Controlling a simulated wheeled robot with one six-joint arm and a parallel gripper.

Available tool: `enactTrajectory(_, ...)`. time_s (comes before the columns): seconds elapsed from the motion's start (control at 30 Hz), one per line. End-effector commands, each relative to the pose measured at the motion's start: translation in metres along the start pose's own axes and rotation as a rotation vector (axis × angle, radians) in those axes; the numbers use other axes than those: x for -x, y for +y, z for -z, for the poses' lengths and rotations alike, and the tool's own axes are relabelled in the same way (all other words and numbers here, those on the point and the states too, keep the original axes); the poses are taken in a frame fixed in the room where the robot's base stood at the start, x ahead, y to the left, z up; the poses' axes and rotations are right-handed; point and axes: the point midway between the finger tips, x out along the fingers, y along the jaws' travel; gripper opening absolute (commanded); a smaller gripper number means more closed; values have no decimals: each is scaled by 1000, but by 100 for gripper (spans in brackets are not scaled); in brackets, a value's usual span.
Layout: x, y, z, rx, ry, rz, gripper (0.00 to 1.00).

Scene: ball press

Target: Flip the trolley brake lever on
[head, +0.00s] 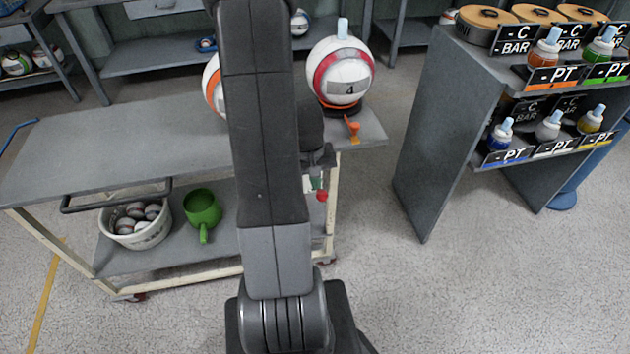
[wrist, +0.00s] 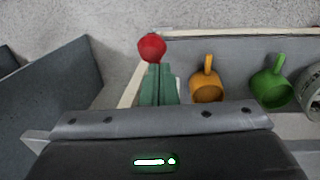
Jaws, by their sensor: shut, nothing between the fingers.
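The trolley (head: 110,150) stands in front of me, grey with a pale frame. The brake lever's red knob (head: 321,195) shows at the trolley's right end, just right of my arm. In the wrist view the red knob (wrist: 151,47) is at the tips of my green gripper fingers (wrist: 158,68). My gripper is shut and empty, close to the knob; I cannot tell whether it touches. The lever's shaft is mostly hidden behind the fingers. In the head view my arm hides most of the gripper.
Balls, one marked 4 (head: 343,75), sit on the trolley top beside an orange piece (head: 352,127). A white bucket (head: 135,222), a green mug (head: 202,208) and an orange mug (wrist: 206,88) are on the lower shelf. A grey rack (head: 445,120) stands right; floor between is clear.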

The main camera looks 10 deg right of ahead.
Motion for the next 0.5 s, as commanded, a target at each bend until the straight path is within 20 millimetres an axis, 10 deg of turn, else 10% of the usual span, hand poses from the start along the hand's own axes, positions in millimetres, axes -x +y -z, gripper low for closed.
enactTrajectory(0.5,-42,-4,-23,-38,335,-1,0)
